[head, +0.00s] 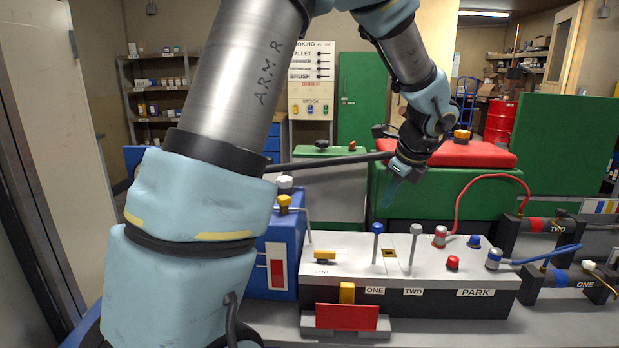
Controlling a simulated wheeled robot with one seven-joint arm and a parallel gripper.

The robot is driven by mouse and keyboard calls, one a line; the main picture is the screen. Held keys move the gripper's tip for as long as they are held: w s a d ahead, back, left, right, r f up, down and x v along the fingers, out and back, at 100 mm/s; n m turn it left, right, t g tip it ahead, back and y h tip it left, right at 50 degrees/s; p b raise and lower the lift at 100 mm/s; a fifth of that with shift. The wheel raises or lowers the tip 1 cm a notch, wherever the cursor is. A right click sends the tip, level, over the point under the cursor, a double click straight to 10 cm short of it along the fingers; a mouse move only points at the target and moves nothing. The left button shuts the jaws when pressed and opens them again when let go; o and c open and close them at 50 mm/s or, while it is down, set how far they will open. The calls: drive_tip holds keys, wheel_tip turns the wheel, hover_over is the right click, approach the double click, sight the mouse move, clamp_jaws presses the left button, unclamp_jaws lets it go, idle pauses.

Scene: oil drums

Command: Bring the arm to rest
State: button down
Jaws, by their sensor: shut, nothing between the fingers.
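My arm reaches from the left foreground, over the top of the view and down to the middle right. My gripper (391,192) is at its end, pointing down, shut and empty. It hangs in front of the green machine with the red top (455,152), above the grey control panel (345,243). The blue-knobbed lever (377,240) and the grey-knobbed lever (415,243) stand upright below it. A dark rod (325,161) runs sideways to the wrist; I cannot tell whether they touch.
A blue box with a red switch plate (277,272) stands left of the panel. Red and blue hoses (545,258) run to cylinders at the right. A red drum (500,120), shelves (158,95) and a green cabinet (362,100) stand behind. My upper arm hides the left middle.

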drive_tip(key=s+a+f+n+g, duration=0.1)
drive_tip(key=s+a+n, duration=0.3)
drive_tip(key=a+n, duration=0.5)
drive_tip(key=s+a+f+n+g+h, duration=0.1)
drive_tip(key=s+a+f+n, duration=0.2)
drive_tip(key=a+n, duration=0.6)
drive_tip(key=s+a+f+n+g, duration=0.1)
drive_tip(key=s+a+f+n, duration=0.1)
drive_tip(key=s+a+n, duration=0.3)
drive_tip(key=a+n, duration=0.3)
drive_tip(key=a, duration=0.1)
drive_tip(key=shift+s+n+h, duration=0.3)
drive_tip(key=shift+n+h, duration=0.1)
